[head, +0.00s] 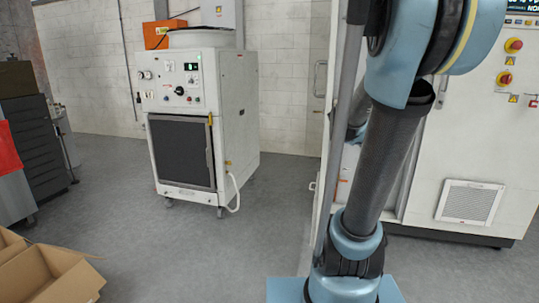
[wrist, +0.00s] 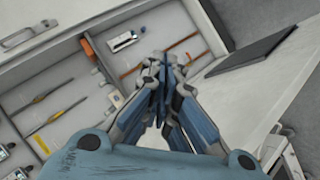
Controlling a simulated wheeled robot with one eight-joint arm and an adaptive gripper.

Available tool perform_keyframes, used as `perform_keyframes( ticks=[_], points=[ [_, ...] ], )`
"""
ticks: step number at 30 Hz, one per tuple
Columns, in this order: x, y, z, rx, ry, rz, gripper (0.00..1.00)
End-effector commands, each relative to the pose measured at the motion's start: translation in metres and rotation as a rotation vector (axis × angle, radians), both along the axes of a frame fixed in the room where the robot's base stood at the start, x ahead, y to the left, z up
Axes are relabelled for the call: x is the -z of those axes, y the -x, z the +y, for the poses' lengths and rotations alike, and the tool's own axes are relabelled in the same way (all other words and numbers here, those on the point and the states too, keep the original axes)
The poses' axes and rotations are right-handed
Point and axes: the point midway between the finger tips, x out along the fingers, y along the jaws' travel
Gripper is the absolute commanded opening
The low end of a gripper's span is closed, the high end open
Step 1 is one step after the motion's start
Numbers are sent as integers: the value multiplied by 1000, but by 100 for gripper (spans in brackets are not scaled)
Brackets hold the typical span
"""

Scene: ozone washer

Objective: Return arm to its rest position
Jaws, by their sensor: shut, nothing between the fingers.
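My gripper (wrist: 163,62) shows in the wrist view with its blue-padded fingers closed together and nothing between them. It points over an open, compartmented drawer or tray (wrist: 62,78) that holds small tools and parts; I cannot tell its height above it. In the head view my blue and dark grey arm (head: 385,165) rises on the right side and bends at the top of the picture. The gripper itself is outside the head view.
A white wheeled machine (head: 232,110) stands at the back. A large white cabinet (head: 470,150) stands close behind my arm. A dark drawer unit (head: 32,140) is at the left, with an open cardboard box (head: 60,278) at lower left. The floor between is clear.

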Motion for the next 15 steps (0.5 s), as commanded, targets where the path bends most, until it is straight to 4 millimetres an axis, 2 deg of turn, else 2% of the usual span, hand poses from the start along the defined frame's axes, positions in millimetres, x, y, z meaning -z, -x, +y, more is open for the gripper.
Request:
perform_keyframes(
  ticks=[1, 8, 15],
  points=[
    [10, 18, 9, 13, -46, 18, 0],
    [56, 93, 52, 74, -259, 116, 0],
    [107, 172, 103, 118, -475, 248, 0]
  ],
)
